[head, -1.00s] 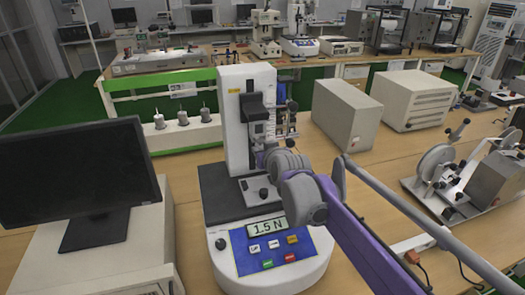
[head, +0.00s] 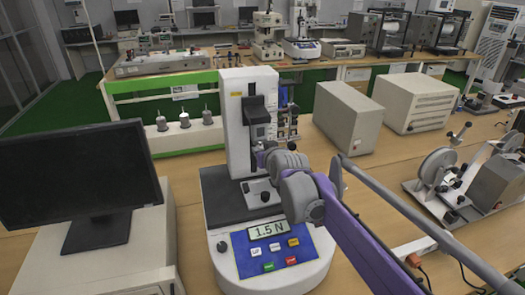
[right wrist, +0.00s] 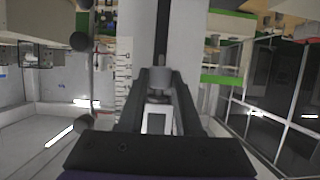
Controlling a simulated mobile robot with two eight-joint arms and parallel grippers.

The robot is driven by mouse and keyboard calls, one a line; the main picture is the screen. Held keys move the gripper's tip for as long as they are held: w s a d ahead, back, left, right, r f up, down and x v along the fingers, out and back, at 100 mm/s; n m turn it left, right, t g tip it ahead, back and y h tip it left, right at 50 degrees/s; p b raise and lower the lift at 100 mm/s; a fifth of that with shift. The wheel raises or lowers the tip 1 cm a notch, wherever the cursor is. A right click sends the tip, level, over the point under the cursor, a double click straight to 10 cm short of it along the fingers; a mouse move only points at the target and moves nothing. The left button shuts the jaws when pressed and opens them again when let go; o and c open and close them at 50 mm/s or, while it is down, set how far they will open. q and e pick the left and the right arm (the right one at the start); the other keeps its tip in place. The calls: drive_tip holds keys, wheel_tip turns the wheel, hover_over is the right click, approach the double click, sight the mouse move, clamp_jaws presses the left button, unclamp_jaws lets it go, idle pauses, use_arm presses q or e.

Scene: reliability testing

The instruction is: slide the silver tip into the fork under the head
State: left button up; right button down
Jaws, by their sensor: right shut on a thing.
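The test stand (head: 233,120) is a pale column on a dark base, with a display reading 1.5 N. Its dark head (head: 257,112) sits on the column's front. My right gripper (head: 262,152) is in front of the column, just below the head, and largely hidden by my own wrist. In the right wrist view my right gripper (right wrist: 160,88) is shut with a small grey cylindrical piece (right wrist: 159,76) between its fingertips. A thin rod shows just beyond it. I cannot make out the fork or whether the silver tip is in it. My left gripper is not in view.
A monitor (head: 78,180) stands on a pale box at the left. Two grey cabinets, one a plain box (head: 348,115), stand behind to the right. A reel device (head: 470,180) is at the far right. Bare bench lies between them.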

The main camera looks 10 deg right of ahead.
drive_tip(key=shift+w, duration=0.15)
drive_tip(key=shift+w, duration=0.5)
drive_tip(key=shift+w, duration=0.25)
idle(0.3)
drive_tip(key=c, duration=0.5)
unclamp_jaws()
drive_tip(key=shift+s, duration=0.1)
drive_tip(key=v, duration=1.1)
drive_tip(key=s+f+g, duration=0.2)
drive_tip(key=s+f, duration=0.6)
drive_tip(key=s, duration=0.2)
drive_tip(key=s+f+g, duration=0.3)
drive_tip(key=s+f, duration=0.6)
drive_tip(key=s, duration=0.1)
drive_tip(key=s+f+g, duration=0.3)
drive_tip(key=s+f, duration=0.6)
drive_tip(key=s, duration=0.1)
drive_tip(key=shift+d, duration=0.1)
